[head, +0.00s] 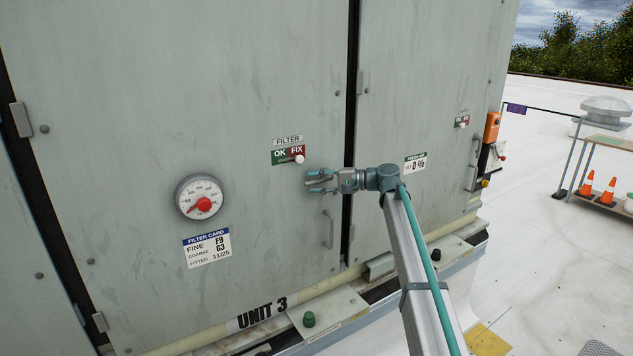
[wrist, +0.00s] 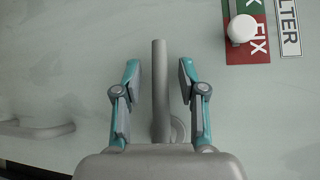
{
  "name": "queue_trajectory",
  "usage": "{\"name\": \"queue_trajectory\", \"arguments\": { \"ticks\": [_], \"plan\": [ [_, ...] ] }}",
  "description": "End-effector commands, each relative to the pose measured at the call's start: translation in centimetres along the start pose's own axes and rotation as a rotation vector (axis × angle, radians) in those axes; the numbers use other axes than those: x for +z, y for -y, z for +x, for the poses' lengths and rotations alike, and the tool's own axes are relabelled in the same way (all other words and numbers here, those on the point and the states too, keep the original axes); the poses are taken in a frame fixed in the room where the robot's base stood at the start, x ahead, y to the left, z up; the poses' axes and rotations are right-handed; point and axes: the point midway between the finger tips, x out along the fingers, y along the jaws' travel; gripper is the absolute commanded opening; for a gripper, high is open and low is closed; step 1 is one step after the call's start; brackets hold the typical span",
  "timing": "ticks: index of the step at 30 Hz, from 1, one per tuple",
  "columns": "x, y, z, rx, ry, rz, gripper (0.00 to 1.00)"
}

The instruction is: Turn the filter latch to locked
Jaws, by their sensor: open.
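The filter latch (wrist: 160,80) is a plain grey bar on the cooler door, with a round pivot partly showing near its lower end in the wrist view. My gripper (wrist: 159,72) is open, with one teal-and-grey finger on each side of the bar and a visible gap on both sides. In the head view my gripper (head: 320,182) is at the door, just right of and below the FILTER OK/FIX sign (head: 288,155). The bar lies roughly level along the door, its free end pointing left in the head view. There the fingers largely hide it.
A door handle (head: 328,228) is below my gripper. A white knob (head: 299,158) sits at the FIX side of the sign. A round gauge (head: 200,196) and a filter card (head: 207,248) are to the left. A dark door gap (head: 352,90) runs beside my arm.

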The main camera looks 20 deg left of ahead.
Motion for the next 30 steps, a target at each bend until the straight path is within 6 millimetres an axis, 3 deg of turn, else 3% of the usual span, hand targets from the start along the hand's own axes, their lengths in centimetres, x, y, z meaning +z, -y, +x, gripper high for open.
{"name": "queue_trajectory", "arguments": {
  "ticks": [4, 12, 24, 30],
  "plan": [
    [0.0, 0.0, 0.0, 0.0, 0.0, 0.0, 0.41],
    [0.0, 0.0, -0.1, 0.0, 0.0, 0.0, 0.0],
    [-0.1, -0.1, -0.2, 0.002, -0.003, -0.002, 0.0],
    [-0.9, -0.6, -2.1, 0.027, -0.031, -0.028, 0.0]
  ]
}}
